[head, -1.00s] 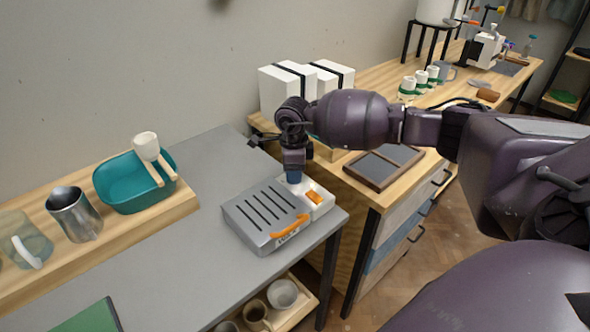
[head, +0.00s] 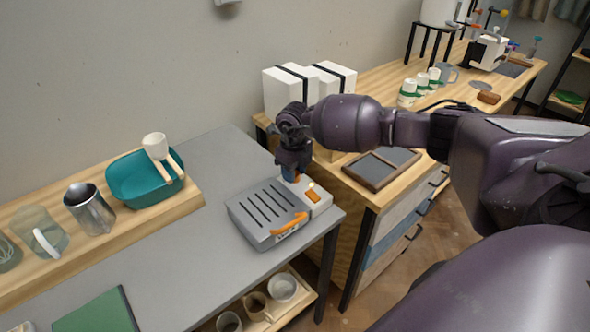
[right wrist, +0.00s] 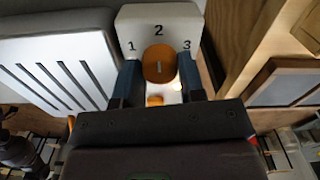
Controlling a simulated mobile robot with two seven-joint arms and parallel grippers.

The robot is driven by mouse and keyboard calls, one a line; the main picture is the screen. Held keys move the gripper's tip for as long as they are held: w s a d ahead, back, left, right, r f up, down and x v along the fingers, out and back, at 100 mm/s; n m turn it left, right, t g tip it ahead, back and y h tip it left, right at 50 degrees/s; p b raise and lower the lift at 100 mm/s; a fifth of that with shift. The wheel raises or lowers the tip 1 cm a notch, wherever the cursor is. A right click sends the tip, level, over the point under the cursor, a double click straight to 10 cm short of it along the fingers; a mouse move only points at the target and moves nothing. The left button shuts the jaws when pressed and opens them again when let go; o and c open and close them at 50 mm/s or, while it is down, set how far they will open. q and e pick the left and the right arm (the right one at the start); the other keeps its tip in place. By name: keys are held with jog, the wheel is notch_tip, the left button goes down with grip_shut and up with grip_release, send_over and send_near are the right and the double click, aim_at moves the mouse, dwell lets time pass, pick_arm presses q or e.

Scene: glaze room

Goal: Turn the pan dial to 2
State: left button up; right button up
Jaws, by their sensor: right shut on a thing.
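The pan (head: 254,217) is a grey slotted unit with an orange handle and a white control block (head: 322,207) at its right end, on the grey table. My right gripper (head: 291,177) reaches down onto that block and hides most of the dial in the head view. In the right wrist view its two blue fingers are shut on the orange dial (right wrist: 158,63), one on each side. The numbers 1, 2 and 3 are printed around the dial. Its short pale mark looks upright, toward the 2. My left gripper is not in view.
A teal basin (head: 140,180) with a white cup and wooden tongs, and a metal pitcher (head: 91,211), stand on the wooden shelf at left. White boxes (head: 290,88) and a framed dark tray (head: 381,168) are on the wooden counter behind. The grey table's middle is clear.

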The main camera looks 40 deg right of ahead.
dwell(0.5)
jog(key=o, duration=0.9)
jog(key=shift+r, duration=0.6)
notch_tip(320, 180, up, 10)
jog(key=shift+f+p, duration=0.15)
jog(key=shift+p, duration=0.35)
